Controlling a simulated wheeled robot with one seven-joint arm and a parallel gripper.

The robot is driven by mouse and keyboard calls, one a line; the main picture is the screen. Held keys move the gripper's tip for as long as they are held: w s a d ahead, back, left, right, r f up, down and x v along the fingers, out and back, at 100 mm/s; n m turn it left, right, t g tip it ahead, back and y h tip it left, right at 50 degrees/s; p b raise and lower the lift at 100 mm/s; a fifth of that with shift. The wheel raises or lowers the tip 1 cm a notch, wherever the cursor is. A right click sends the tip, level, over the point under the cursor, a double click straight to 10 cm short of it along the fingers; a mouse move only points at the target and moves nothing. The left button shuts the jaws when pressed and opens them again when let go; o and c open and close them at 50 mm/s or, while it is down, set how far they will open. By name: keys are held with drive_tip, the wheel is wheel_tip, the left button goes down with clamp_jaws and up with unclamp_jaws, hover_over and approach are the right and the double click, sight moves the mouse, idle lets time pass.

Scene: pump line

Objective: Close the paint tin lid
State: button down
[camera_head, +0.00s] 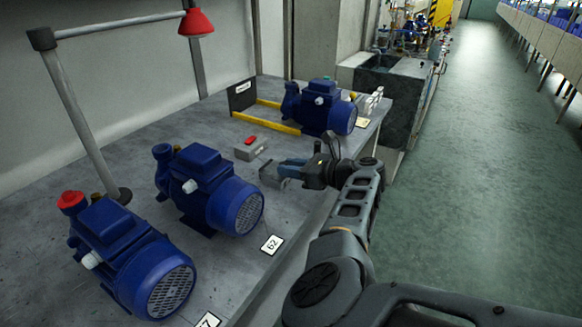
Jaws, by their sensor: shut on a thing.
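I see no paint tin or lid in the head view. My gripper (275,174) reaches left over the grey workbench (130,235), near its right edge. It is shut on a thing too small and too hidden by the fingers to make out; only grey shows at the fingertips. Just behind the gripper is a grey box with a red button (250,147), apart from it. A blue pump (208,188) stands to the left of the gripper, and another blue pump (322,108) stands behind it.
A third blue pump with a red cap (130,255) stands at front left. A lamp with a red shade (195,22) rises from the bench. Yellow rails (268,123) lie at the back pump. A stone sink (385,75) stands beyond. The green floor (480,170) at right is clear.

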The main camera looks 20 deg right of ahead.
drive_tip(key=c, duration=0.9)
unclamp_jaws()
drive_tip(key=shift+s+f, duration=0.15)
drive_tip(key=shift+f, duration=0.25)
drive_tip(key=shift+r+p+v, duration=0.15)
drive_tip(key=shift+p+v, duration=0.05)
drive_tip(key=shift+v, duration=1.75)
drive_tip(key=shift+r+p+v, duration=0.15)
drive_tip(key=shift+v, duration=1.85)
